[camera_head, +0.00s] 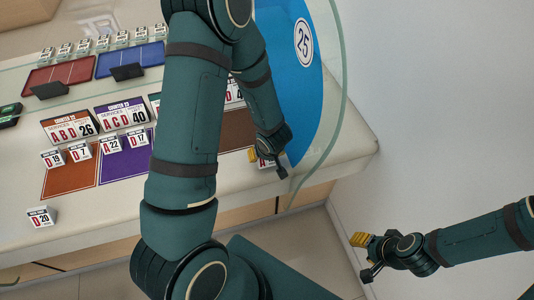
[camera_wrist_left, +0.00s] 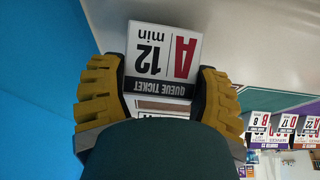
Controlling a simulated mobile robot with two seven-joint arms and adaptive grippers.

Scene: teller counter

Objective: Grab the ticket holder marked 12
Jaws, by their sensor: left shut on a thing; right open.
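The ticket holder marked 12 (camera_wrist_left: 162,53) is a small white block reading "QUEUE TICKET A 12 min", upside down in the left wrist view. My left gripper (camera_wrist_left: 160,88) is shut on it, with a yellow-padded finger on each side. In the head view my left gripper (camera_head: 271,160) is low at the counter's front right, and the holder (camera_head: 264,163) shows only partly behind the fingers. I cannot tell whether it touches the counter. My right gripper (camera_head: 361,256) is open and empty, off the counter at the lower right.
Ticket holders D 19 (camera_head: 52,159) and D 20 (camera_head: 41,217) stand on the left of the counter (camera_head: 95,222). A curved glass screen (camera_head: 342,95) edges the right side. My left arm hides the middle.

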